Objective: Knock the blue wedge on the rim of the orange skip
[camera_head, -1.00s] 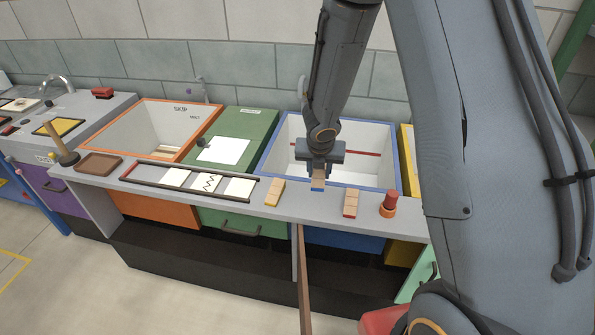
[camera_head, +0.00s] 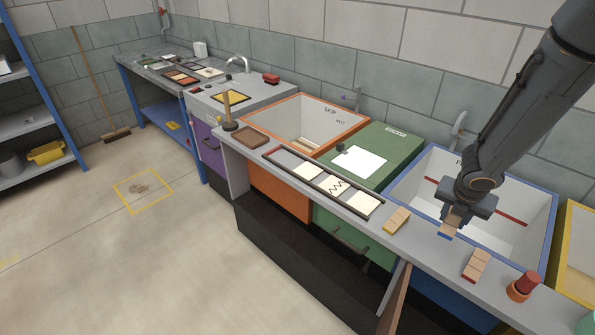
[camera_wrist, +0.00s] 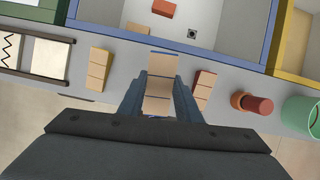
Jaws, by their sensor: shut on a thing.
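My gripper (camera_head: 455,207) is shut on the blue wedge (camera_head: 447,231), a small wood-coloured block with a blue lower end, just above the grey ledge by the blue skip. In the wrist view the wedge (camera_wrist: 158,97) sits between both fingers, with blue showing along its edges; the fingers hide its sides. I cannot tell whether it touches the ledge. The orange skip (camera_head: 281,195) stands well to the left in the head view, open at the top, with pale inner walls and an orange rim.
Wooden blocks stand left (camera_head: 397,220) and right (camera_head: 476,265) of my gripper. A red cylinder in an orange ring (camera_head: 522,287) is farther right. The green unit (camera_head: 395,148) lies between the orange and blue skips (camera_head: 421,168). A framed card strip (camera_head: 322,182) lies along the ledge.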

